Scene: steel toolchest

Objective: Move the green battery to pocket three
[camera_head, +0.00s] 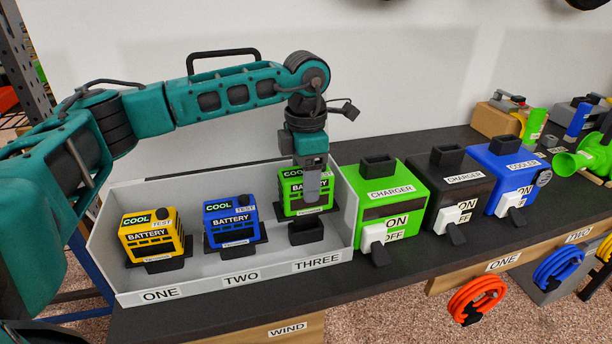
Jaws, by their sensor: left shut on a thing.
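The green battery (291,196) is at pocket three of the white tray (230,286), above the label THREE. My left gripper (312,196) points down in front of it and is shut on it, covering part of its face. A dark block shows just below the battery; I cannot tell whether the battery is fully seated. A yellow battery (150,236) stands in pocket one and a blue battery (230,222) in pocket two. My right gripper does not show.
A green charger (380,186) stands close to the tray's right side. Orange (477,301) and blue (558,268) coils hang at the bench front. The tray's walls surround the batteries.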

